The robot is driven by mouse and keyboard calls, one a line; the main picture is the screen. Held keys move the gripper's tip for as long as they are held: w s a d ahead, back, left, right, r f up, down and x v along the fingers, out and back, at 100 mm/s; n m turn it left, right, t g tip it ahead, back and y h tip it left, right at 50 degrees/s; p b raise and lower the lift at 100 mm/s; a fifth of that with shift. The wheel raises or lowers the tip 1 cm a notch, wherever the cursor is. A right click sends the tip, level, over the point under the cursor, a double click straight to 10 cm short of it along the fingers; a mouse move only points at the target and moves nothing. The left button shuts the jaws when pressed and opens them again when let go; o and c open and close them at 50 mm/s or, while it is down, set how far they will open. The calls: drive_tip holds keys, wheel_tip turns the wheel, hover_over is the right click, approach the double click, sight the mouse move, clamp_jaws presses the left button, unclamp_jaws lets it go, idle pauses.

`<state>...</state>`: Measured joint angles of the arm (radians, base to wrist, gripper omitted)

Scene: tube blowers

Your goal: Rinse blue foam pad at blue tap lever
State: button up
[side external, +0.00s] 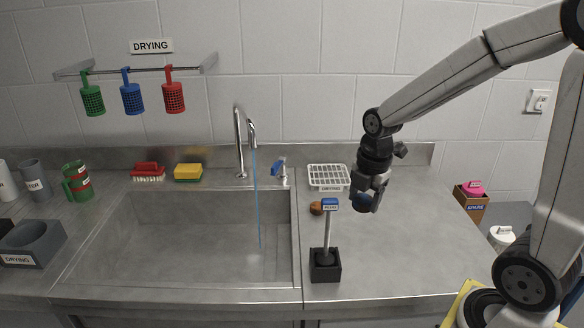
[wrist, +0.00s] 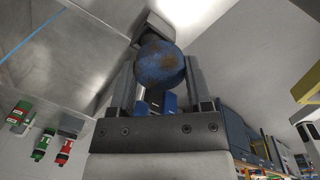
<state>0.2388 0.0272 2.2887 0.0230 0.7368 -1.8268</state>
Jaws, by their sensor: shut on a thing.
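My gripper (side external: 368,203) hangs above the counter to the right of the sink. It is shut on the blue foam pad (wrist: 160,65), a round blue thing with brown stains, held between both fingers in the wrist view.
A white rack (side external: 328,177) lies behind. The sink basin (side external: 180,240) looks empty.

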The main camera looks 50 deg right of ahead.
drive_tip(key=w+a+t, duration=0.2)
drive_tip(key=w+t, duration=0.1)
drive_tip(key=w, duration=1.4)
wheel_tip(320, 180, down, 6)
drive_tip(key=t, duration=0.1)
drive_tip(key=shift+w+f+t, duration=0.15)
drive_tip(key=shift+f+t, duration=0.05)
drive_tip(key=shift+t, duration=0.2)
drive_tip(key=shift+w+a, duration=0.1)
drive_tip(key=shift+w, duration=0.1)
drive_tip(key=w+f, duration=0.2)
drive_tip(key=w, duration=1.1)
drive_tip(key=shift+w+d+f, duration=0.25)
drive_tip(key=shift+d+f, duration=0.1)
drive_tip(key=shift+d, duration=0.1)
drive_tip(key=shift+d, duration=0.6)
idle(0.5)
drive_tip(key=shift+a, duration=0.25)
idle(0.4)
drive_tip(key=shift+a, duration=0.3)
